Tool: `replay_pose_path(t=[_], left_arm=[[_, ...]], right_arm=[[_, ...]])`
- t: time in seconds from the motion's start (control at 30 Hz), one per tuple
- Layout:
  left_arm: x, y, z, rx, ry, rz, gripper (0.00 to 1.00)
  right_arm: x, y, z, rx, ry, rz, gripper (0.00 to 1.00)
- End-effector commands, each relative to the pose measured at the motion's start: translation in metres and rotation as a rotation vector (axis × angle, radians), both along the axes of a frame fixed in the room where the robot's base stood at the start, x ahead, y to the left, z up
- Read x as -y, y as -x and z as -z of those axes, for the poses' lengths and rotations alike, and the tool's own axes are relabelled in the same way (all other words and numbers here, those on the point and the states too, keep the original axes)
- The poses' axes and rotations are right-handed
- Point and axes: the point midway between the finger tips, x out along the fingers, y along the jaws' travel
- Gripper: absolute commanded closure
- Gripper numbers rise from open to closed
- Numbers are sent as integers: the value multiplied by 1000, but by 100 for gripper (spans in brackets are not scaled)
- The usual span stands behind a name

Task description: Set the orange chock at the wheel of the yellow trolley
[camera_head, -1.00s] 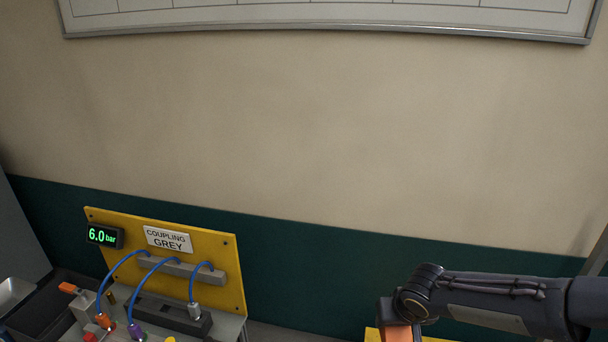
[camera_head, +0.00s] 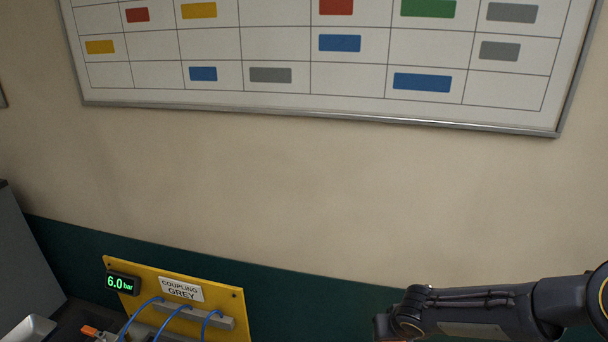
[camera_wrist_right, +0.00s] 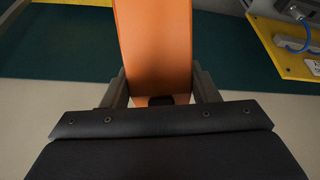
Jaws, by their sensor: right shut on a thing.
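The orange chock (camera_wrist_right: 155,45) fills the upper middle of the right wrist view. My right gripper (camera_wrist_right: 160,88) is shut on it, with one dark finger on each side. The chock's far end runs out of the top of that view. In the head view my right arm comes in from the right, and its wrist (camera_head: 405,318) is at the bottom edge; the gripper itself and the chock are below the picture there. My left gripper is in neither view. I cannot make out the yellow trolley or its wheel.
A yellow coupling panel (camera_head: 222,300) with a 6.0 bar display (camera_head: 122,283) and blue hoses stands at the lower left. A whiteboard (camera_head: 300,85) with coloured cards hangs on the beige wall.

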Motion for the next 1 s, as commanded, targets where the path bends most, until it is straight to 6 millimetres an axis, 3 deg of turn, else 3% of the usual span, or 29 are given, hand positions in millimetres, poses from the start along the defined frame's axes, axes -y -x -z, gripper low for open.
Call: replay_pose_path(t=[0.1,0.3,1.0], left_arm=[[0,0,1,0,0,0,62],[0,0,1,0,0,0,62],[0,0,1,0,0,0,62]], right_arm=[[-1,17,22,-2,5,-6,79],[-2,34,40,-7,-8,-7,79],[-1,32,33,-1,-4,-3,79]])
